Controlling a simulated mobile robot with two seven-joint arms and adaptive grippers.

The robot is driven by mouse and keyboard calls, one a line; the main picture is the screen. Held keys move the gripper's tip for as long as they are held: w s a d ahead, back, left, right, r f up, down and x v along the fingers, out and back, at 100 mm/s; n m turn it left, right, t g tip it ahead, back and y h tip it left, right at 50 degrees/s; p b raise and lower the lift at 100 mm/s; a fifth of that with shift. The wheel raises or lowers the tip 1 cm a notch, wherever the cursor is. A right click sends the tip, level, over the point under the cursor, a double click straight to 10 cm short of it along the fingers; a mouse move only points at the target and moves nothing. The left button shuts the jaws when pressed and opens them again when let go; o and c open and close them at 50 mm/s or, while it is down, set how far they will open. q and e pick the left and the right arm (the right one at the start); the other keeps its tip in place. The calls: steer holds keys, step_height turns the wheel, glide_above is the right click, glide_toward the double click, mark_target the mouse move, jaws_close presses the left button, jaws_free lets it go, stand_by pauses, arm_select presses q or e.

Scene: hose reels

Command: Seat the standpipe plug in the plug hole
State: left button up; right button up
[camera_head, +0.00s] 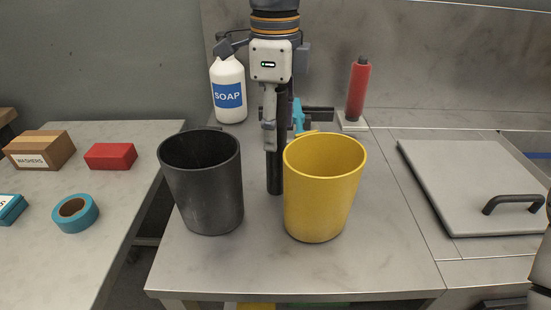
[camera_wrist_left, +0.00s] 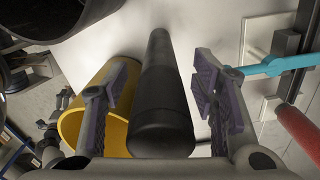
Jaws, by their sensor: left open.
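A long black cylinder, which looks like the standpipe plug (camera_head: 275,178), stands roughly upright behind the gap between two bins on the grey counter. In the left wrist view the plug (camera_wrist_left: 160,105) runs between my finger pads, its thick near end close to the palm. My left gripper (camera_head: 272,140) reaches down from above with its fingers on either side of the plug. It is open, with a gap at least on the right side in the wrist view (camera_wrist_left: 165,75). I cannot make out the plug hole.
A black bin (camera_head: 203,190) and a yellow bin (camera_head: 322,190) stand close in front. Behind are a soap bottle (camera_head: 228,95), a red bottle (camera_head: 358,90) and a cyan part (camera_head: 299,115). A grey lid with a handle (camera_head: 480,185) lies right. The counter's front is clear.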

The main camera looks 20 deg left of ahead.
arm_select(q)
jaws_close()
